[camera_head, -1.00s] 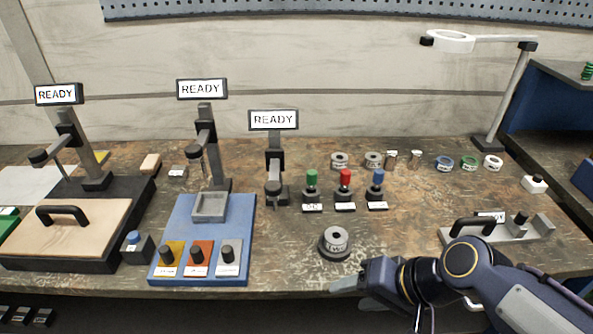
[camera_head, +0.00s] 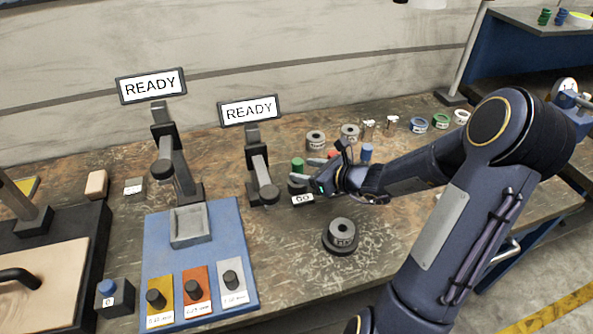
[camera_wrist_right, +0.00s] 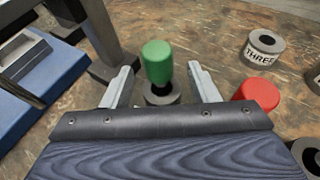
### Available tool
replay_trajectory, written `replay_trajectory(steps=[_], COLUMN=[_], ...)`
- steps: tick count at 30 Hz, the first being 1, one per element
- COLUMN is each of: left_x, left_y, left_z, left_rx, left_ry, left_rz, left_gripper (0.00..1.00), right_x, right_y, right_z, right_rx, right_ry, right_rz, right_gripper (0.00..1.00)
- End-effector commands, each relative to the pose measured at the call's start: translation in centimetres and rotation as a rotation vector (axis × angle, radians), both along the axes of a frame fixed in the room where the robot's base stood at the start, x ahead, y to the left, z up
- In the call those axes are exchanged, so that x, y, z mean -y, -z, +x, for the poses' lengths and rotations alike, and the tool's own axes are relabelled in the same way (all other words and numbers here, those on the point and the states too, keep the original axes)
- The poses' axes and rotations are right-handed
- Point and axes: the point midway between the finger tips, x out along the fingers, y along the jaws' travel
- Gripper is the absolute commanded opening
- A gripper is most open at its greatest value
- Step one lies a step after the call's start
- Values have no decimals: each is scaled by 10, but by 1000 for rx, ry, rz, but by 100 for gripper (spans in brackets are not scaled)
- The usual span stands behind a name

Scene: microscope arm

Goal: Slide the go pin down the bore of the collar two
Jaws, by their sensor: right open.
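The go pin has a green handle (camera_head: 297,164) and stands upright in a dark holder with a label reading GO (camera_head: 303,199). In the right wrist view the green handle (camera_wrist_right: 158,62) stands between the two fingers, with space on both sides. My right gripper (camera_head: 309,169) is open around the pin; its fingertips also show in the wrist view (camera_wrist_right: 161,78). A grey collar (camera_head: 342,231) with an open bore sits on a round black base (camera_head: 341,246) in front of the pins; its label is too small to read surely. My left gripper is not in view.
The red-topped pin (camera_wrist_right: 257,92) is close to my right finger, and the blue-topped pin (camera_head: 366,152) stands beyond. A collar marked THREE (camera_wrist_right: 262,46) stands behind. A READY screen post (camera_head: 256,160) is left of the pins. The blue board (camera_head: 215,235) lies further left.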

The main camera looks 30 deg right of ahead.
Motion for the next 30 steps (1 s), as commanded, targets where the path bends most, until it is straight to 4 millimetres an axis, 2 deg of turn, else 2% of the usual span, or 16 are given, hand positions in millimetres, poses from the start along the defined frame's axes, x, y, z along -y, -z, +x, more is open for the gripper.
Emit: replay_trajectory(steps=[6,15,27,30], left_x=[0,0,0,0], left_y=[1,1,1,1], left_z=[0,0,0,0], left_rx=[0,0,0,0], left_ry=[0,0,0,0], left_rz=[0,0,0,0], left_gripper=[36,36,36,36], right_x=[-11,-12,-12,-12], right_y=[10,11,11,10], right_z=[26,29,29,29], right_rx=[1,1,1,3], right_ry=[-3,-2,-2,-2], right_rz=[-1,-2,-3,-2], right_gripper=[54,53,0,0])
